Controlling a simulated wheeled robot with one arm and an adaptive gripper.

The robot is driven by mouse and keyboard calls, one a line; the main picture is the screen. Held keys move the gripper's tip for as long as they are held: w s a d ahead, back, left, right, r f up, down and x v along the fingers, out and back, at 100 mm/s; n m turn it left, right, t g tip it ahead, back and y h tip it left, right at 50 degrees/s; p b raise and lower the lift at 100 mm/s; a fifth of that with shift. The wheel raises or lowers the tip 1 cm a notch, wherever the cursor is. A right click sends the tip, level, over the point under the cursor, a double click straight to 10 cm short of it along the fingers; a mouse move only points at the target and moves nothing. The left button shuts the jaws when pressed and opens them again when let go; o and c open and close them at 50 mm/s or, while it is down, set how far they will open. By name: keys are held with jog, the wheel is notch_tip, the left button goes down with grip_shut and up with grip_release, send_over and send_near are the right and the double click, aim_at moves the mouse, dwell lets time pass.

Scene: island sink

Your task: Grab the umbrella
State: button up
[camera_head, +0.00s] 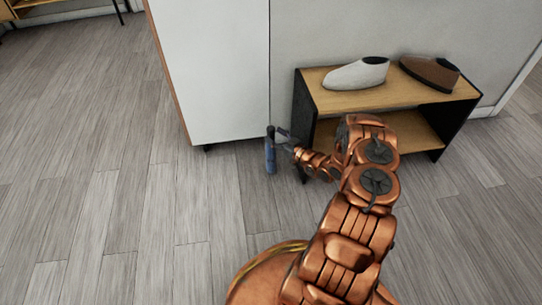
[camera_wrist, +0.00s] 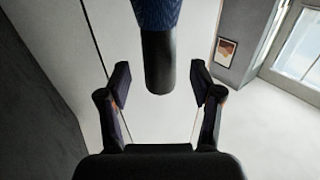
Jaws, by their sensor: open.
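The umbrella (camera_head: 270,154) is a slim, dark blue, folded shape. It stands roughly upright between the white cabinet and the shoe bench in the head view. In the wrist view the umbrella (camera_wrist: 159,55) shows a blue patterned part and a smooth black end, which comes down from the top edge into the space between the fingers. My gripper (camera_head: 283,138) is at the umbrella's upper part in the head view. In the wrist view my gripper (camera_wrist: 160,84) is open, with one finger on each side of the black end and visible gaps to both.
A white cabinet (camera_head: 213,68) stands to the left of the umbrella. A low wooden shoe bench (camera_head: 395,98) stands to the right, with a light shoe (camera_head: 356,74) and a brown shoe (camera_head: 430,73) on top. The wooden floor (camera_head: 90,170) at the left is clear.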

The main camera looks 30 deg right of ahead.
jog(key=shift+x, duration=1.45)
grip_shut()
